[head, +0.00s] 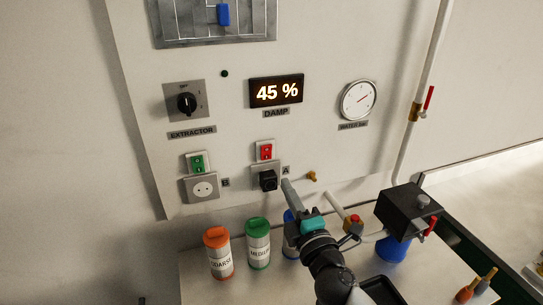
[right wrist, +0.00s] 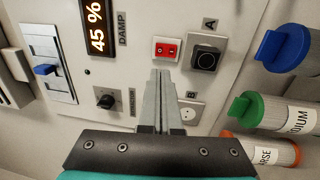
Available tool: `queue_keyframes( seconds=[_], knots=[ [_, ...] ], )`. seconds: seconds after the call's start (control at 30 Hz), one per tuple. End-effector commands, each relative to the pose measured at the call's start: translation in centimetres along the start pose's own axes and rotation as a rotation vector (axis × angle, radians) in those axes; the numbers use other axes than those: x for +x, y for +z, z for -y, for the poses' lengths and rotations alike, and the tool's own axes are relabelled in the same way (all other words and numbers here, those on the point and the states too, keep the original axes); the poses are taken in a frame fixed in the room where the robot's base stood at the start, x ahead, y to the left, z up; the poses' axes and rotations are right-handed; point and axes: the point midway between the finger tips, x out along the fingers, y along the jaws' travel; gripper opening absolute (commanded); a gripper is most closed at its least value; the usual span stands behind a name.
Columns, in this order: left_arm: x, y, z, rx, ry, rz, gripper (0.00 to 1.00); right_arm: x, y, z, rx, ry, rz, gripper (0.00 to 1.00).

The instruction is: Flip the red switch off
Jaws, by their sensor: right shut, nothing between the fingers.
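The red rocker switch (head: 266,150) sits in a pale frame on the wall panel, above a black plug (head: 268,180) by the label A. In the right wrist view the red switch (right wrist: 167,49) shows at upper middle, just beyond my fingertips. My right gripper (head: 286,182) is shut and empty, its tips in front of the panel, right of the plug in the head view. In the right wrist view the gripper (right wrist: 160,73) points toward the switch. Contact cannot be told. My left gripper is not in view.
A green switch (head: 197,163) sits above an empty socket (head: 203,188) marked B. A small brass fitting (head: 312,176) juts out right of the plug. Orange (head: 218,258) and green-lidded (head: 258,245) jars stand below. A display (head: 276,91) reads 45 %. A black box (head: 408,209) stands right.

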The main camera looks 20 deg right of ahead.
Motion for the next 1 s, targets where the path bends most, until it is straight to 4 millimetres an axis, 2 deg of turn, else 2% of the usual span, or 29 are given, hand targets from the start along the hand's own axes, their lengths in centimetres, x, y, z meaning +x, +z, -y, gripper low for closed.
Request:
queue_keyframes(
  seconds=[0.13,0.6,0.8,1.0],
  knots=[
    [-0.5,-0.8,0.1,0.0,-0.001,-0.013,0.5,2.4,0.0,-0.2,0.001,0.002,-0.001,0.0],
    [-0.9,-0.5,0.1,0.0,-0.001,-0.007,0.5,9.2,-0.1,-0.1,0.0,0.001,0.0,0.0],
    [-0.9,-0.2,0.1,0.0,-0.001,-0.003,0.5,10.8,0.0,0.0,0.0,0.0,0.0,0.0],
    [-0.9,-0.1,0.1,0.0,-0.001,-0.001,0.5,11.2,-0.1,0.0,0.0,0.0,-0.001,0.0]
  ],
)
